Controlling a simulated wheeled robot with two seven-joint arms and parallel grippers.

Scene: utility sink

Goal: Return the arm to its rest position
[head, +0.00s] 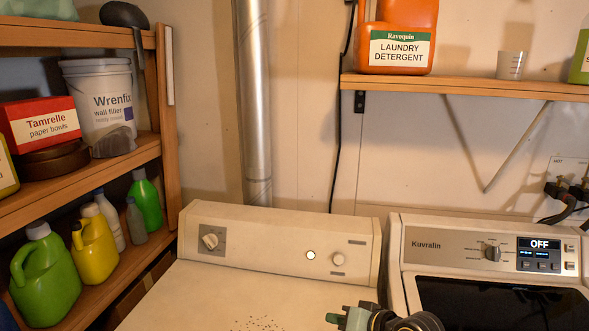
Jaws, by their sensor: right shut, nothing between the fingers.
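My right gripper (335,318) shows at the bottom edge, right of the middle, in front of the white machine's top. Its fingers are shut with nothing between them, and it points left. Only the end of my right arm shows; the rest is cut off by the lower edge. My left gripper is not in view.
A white machine (200,290) with knobs stands in the middle, dark specks on its top. A Kuvralin machine (440,250) on the right displays OFF. A wooden rack (168,150) with bottles and boxes is left. A wall shelf (460,86) holds orange detergent (400,15).

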